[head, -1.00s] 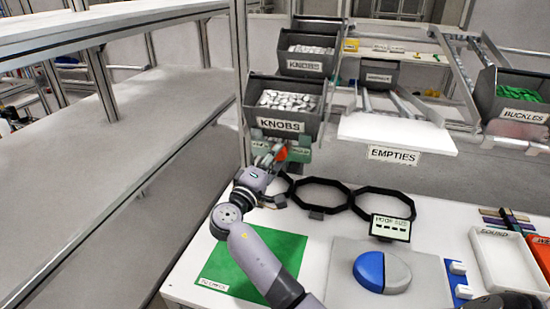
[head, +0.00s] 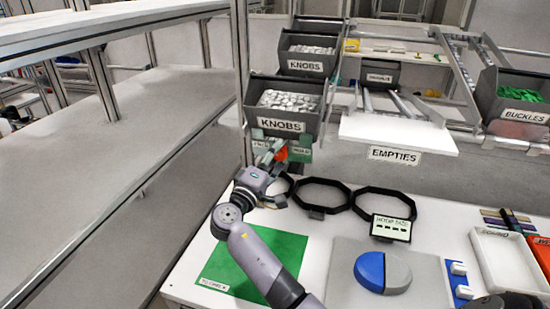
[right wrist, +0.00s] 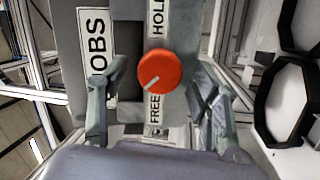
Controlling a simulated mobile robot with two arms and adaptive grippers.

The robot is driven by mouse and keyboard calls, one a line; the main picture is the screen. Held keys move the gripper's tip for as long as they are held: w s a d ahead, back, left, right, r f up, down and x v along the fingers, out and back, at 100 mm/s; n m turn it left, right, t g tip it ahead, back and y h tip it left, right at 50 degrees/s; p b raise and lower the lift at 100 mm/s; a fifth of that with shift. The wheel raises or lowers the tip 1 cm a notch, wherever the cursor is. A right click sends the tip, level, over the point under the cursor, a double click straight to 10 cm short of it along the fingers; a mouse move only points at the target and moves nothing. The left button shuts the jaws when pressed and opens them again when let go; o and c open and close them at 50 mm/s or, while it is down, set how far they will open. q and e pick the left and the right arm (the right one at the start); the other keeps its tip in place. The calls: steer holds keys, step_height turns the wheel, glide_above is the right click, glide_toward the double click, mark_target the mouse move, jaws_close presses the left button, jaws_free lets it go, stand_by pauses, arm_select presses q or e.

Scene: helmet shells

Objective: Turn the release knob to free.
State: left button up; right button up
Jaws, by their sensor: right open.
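The release knob (right wrist: 158,69) is round and orange-red, on a grey plate (right wrist: 178,105). A short white line on it points to the lower left. The word HOLD (right wrist: 158,18) runs above the knob and FREE (right wrist: 154,107) below it in the right wrist view. In the head view the knob (head: 282,154) shows partly, below the front knobs bin. My right gripper (right wrist: 160,72) is open, with one finger on each side of the knob and visible gaps between. It also shows in the head view (head: 270,153). My left gripper is not in view.
The front KNOBS bin (head: 311,105) hangs just above my right gripper. Black octagonal rings (head: 323,190) stand on the white table to the right. A green mat (head: 285,245) lies below my arm. The EMPTIES shelf (head: 400,133) is right of the bin.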

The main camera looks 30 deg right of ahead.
steer(key=v, duration=1.2)
steer(key=shift+r, duration=0.15)
